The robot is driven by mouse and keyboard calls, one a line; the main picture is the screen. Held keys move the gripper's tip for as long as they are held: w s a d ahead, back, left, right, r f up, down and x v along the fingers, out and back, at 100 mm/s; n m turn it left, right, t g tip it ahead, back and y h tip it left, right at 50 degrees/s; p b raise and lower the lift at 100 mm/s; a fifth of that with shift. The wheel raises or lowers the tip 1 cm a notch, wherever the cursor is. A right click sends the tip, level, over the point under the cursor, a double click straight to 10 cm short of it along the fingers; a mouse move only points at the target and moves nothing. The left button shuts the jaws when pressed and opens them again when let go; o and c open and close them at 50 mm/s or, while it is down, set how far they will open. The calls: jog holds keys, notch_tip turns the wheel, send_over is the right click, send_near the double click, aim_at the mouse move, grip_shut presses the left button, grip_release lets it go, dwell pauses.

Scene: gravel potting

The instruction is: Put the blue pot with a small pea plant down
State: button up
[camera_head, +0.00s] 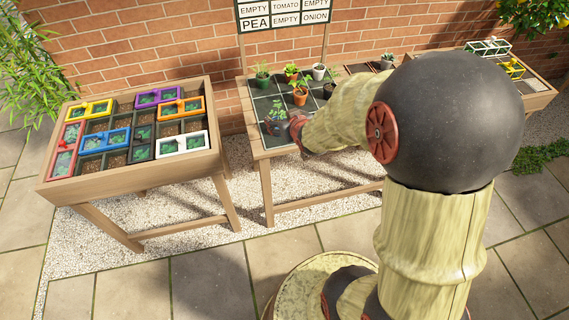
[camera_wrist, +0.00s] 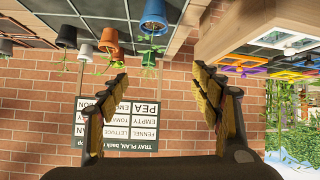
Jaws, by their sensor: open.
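The blue pot (camera_head: 275,127) with a small green pea plant stands upright at the near left of the dark gridded tray (camera_head: 257,106) on the middle table. In the upside-down wrist view the blue pot (camera_wrist: 154,14) is at the top, beyond my fingertips, with its base on the tray surface. My gripper (camera_head: 297,131) is just right of the pot in the head view. In the wrist view its fingers (camera_wrist: 161,78) are spread apart with nothing between them. A plan board (camera_head: 285,14) behind the tray reads PEA at the left of its bottom row.
Other potted plants share the tray, including a terracotta pot (camera_head: 300,97), a white pot (camera_head: 319,73) and a black pot (camera_head: 329,91). A wooden table (camera_head: 125,176) with coloured frames stands left. A brick wall (camera_head: 180,50) is behind.

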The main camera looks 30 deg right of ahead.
jog(key=s+a+r+g, duration=0.2)
jog(key=s+a+r, duration=0.5)
jog(key=s+r, duration=0.25)
jog(key=s+a+r+g, duration=0.1)
jog(key=s+a+r, duration=0.1)
jog(key=s, duration=0.3)
jog(key=s+a+r+g+y, duration=0.1)
jog(key=s+a, duration=0.2)
jog(key=s, duration=0.3)
jog(key=s+a+r+n+g+y, duration=0.1)
jog(key=s+a+r, duration=0.1)
jog(key=s, duration=0.4)
jog(key=shift+a+r, duration=0.3)
jog(key=shift+a, duration=0.35)
